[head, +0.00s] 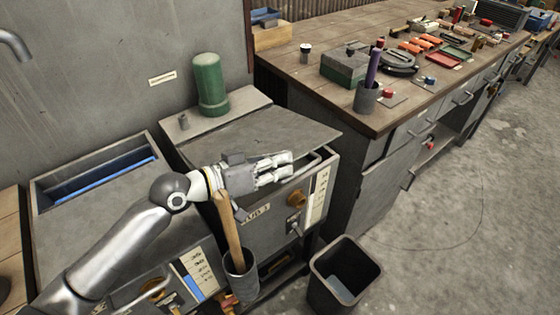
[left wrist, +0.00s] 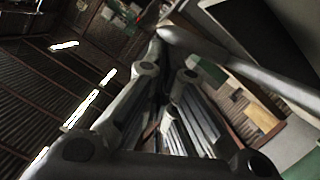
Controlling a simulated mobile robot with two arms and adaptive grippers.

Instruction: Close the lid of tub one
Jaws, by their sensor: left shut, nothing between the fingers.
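Tub one is a grey metal unit (head: 268,228) with a "TUB 1" label on its front, in the lower middle of the head view. Its flat grey lid (head: 265,128) lies over the top; I cannot tell whether it sits fully down. A bar handle (head: 318,160) runs along the lid's front edge. My left gripper (head: 285,168) is shut and empty, pointing right at the lid's front edge beside the handle; contact is unclear. In the left wrist view the closed fingers (left wrist: 165,75) lie near a grey bar (left wrist: 245,68). My right gripper is not in view.
A neighbouring tub (head: 95,175) stands open at the left. A green cylinder (head: 210,85) stands behind the lid. A holder (head: 241,280) with a wooden-handled tool hangs in front. A black bin (head: 343,275) stands on the floor. A cluttered workbench (head: 300,80) is at the right.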

